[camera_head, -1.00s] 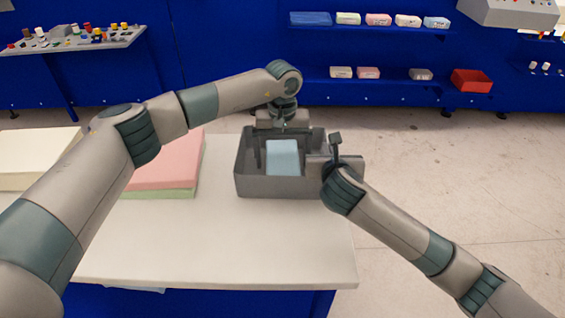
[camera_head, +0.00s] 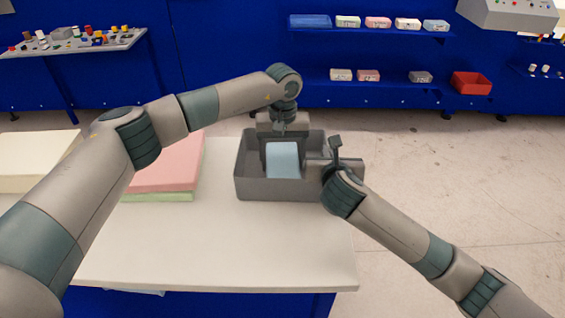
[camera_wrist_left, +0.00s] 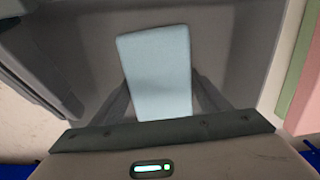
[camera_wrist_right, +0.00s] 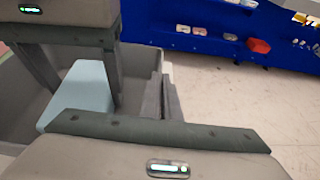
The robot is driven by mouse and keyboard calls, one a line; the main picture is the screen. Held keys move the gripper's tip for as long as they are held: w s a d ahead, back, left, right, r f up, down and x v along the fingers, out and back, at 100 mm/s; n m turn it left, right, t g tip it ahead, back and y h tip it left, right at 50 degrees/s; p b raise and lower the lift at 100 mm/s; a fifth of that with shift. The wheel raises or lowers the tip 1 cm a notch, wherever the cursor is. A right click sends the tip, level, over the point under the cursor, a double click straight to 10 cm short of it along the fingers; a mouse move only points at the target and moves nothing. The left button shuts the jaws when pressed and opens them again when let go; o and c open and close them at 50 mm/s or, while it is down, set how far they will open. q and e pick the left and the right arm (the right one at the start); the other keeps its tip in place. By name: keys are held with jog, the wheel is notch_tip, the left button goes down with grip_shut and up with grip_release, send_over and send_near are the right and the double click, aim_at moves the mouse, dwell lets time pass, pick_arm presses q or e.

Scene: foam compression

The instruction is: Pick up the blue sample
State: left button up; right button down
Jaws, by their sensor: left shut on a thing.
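The blue sample (camera_head: 283,160) is a pale blue block inside the grey bin (camera_head: 270,190), and it shows in the left wrist view (camera_wrist_left: 158,75) and right wrist view (camera_wrist_right: 82,92). My left gripper (camera_head: 283,148) reaches down into the bin from behind, shut on the blue sample, with one finger on each side. Whether the sample touches the bin floor is hidden. My right gripper (camera_wrist_right: 162,98) is at the bin's right wall. Its fingers look close together, but I cannot tell whether the wall is between them.
The bin stands on a white table (camera_head: 200,250). Pink and green foam sheets (camera_head: 168,170) and cream foam (camera_head: 35,160) lie to the left. Blue shelves behind hold small blocks and a red bin (camera_head: 472,83). The table front is clear.

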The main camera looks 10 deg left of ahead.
aim_at(283, 159)
pick_arm(q)
notch_tip(283, 159, up, 18)
dwell(0.6)
pick_arm(e)
jog(key=c, duration=1.9)
grip_release()
jog(key=v, duration=1.2)
pick_arm(q)
jog(key=shift+f, duration=0.1)
pick_arm(e)
jog(key=shift+s+f, duration=0.1)
